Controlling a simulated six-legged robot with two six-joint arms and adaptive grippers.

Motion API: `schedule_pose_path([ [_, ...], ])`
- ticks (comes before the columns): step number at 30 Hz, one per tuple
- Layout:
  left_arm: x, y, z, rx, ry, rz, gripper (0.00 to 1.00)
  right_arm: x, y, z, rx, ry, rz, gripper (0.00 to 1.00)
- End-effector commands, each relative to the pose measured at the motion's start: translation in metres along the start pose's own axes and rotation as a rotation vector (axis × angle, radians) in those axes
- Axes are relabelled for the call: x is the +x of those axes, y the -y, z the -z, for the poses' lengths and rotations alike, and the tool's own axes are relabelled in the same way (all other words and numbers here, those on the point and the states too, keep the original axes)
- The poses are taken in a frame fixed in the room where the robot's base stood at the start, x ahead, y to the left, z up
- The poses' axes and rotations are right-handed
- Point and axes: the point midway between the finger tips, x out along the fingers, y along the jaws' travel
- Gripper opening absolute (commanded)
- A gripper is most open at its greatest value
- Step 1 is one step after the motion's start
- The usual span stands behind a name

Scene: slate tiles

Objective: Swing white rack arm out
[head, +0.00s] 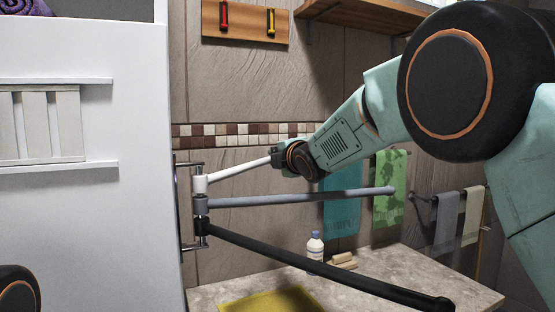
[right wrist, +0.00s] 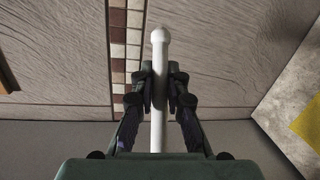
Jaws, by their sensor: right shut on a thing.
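The white rack arm (head: 238,170) is the top one of three arms on a wall-side bracket (head: 189,205) in the head view. It points right and slightly up from its hinge. My right gripper (head: 278,160) is shut on it, away from the hinge. In the right wrist view the white rack arm (right wrist: 158,100) runs between the fingers of my right gripper (right wrist: 159,85), its rounded end beyond them. Below it, the grey rack arm (head: 300,198) and the black rack arm (head: 330,268) also stick out to the right. My left gripper is not in view.
A white cabinet (head: 130,220) stands close at the left. Below the arms is a stone counter (head: 385,265) with a white bottle (head: 315,247) and a yellow mat (head: 270,301). Towels, including a green one (head: 390,172), hang behind my right arm. A wooden shelf (head: 365,14) is above.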

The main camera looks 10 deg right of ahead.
Motion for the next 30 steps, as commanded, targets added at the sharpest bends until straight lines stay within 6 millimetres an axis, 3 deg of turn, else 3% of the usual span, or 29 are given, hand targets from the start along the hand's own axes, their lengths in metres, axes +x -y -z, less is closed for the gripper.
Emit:
schedule_pose_path([
  [3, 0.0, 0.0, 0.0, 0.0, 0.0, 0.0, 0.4, 0.0, 0.003, 0.001, -0.001, -0.001, 0.006, 0.0],
  [4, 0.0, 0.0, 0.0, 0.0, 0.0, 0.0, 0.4, 0.0, 0.003, 0.0, 0.0, 0.0, 0.006, 0.14],
  [12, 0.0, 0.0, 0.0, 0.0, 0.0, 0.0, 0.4, -0.001, 0.002, -0.001, 0.0, 0.001, 0.003, 0.37],
  [23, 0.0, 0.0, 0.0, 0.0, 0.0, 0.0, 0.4, -0.003, 0.0, -0.001, 0.001, 0.001, 0.0, 0.37],
  [30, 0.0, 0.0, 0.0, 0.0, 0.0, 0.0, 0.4, -0.027, 0.0, -0.001, 0.0, 0.001, 0.001, 0.37],
])
